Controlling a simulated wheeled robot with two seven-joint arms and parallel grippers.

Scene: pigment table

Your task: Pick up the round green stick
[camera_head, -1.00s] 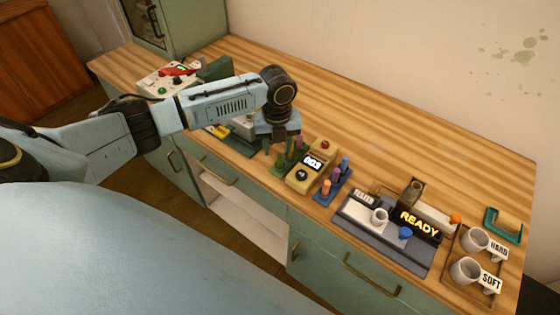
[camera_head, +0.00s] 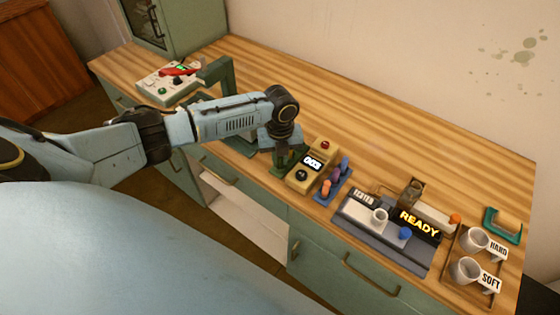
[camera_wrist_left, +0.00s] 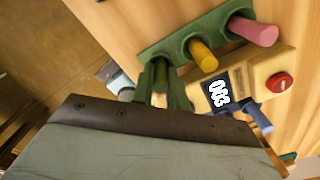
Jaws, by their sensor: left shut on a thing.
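The green rack (camera_wrist_left: 182,46) stands on the wooden counter; it also shows in the head view (camera_head: 279,172), partly covered by my gripper. In the left wrist view it holds a pink stick (camera_wrist_left: 255,32), a yellow stick (camera_wrist_left: 203,55) and, at its near end, the round green stick (camera_wrist_left: 160,72). My left gripper (camera_wrist_left: 160,92) is down at that end, its fingers on either side of the green stick and shut on it. In the head view the left gripper (camera_head: 283,158) points down at the rack. The stick still appears to be at the rack.
A beige box with a 003 display (camera_head: 311,161) stands close beside the rack. Right of it is a blue rack (camera_head: 333,187) with coloured sticks. A READY station (camera_head: 385,240) and two cups stand further right.

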